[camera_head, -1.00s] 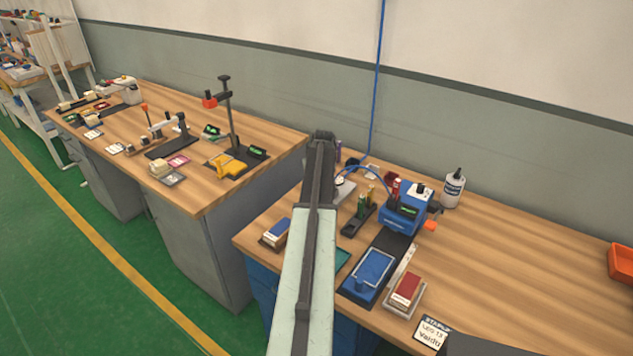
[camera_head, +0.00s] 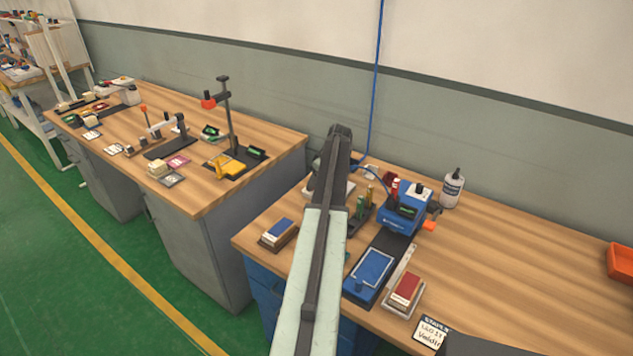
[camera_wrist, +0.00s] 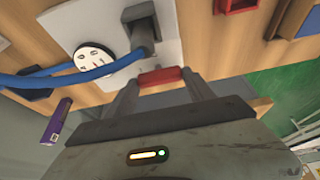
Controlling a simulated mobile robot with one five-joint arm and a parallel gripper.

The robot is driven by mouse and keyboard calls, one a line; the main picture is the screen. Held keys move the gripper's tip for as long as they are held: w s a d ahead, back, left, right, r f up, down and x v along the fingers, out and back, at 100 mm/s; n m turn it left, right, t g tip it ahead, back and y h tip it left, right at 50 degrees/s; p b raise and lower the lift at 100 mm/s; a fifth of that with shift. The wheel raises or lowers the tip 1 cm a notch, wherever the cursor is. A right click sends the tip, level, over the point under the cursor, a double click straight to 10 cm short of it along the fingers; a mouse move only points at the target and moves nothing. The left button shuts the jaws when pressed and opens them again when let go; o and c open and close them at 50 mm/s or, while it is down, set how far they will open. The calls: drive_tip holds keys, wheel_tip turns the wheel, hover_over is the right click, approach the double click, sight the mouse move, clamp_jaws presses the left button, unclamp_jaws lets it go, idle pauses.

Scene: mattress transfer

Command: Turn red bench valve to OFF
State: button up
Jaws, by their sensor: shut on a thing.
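The red valve handle (camera_wrist: 172,74) shows as a short red bar in the wrist view, in front of a pale plate with a grey fitting (camera_wrist: 143,30). My gripper (camera_wrist: 160,80) is shut on the red handle, with one finger on each side of it. In the head view my arm covers the valve and the gripper, so the handle's setting cannot be read there.
A blue hose (camera_wrist: 70,80) and a white round dial (camera_wrist: 95,58) lie close to the fitting in the wrist view. In the head view a blue machine (camera_head: 404,214), a blue tray (camera_head: 372,270) and a white bottle (camera_head: 452,188) stand right of my arm. The bench's right side is mostly clear.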

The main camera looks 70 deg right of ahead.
drive_tip(key=shift+w, duration=0.1)
idle(0.4)
drive_tip(key=o, duration=1.1)
drive_tip(key=p+v, duration=0.7)
drive_tip(key=shift+r, duration=0.4)
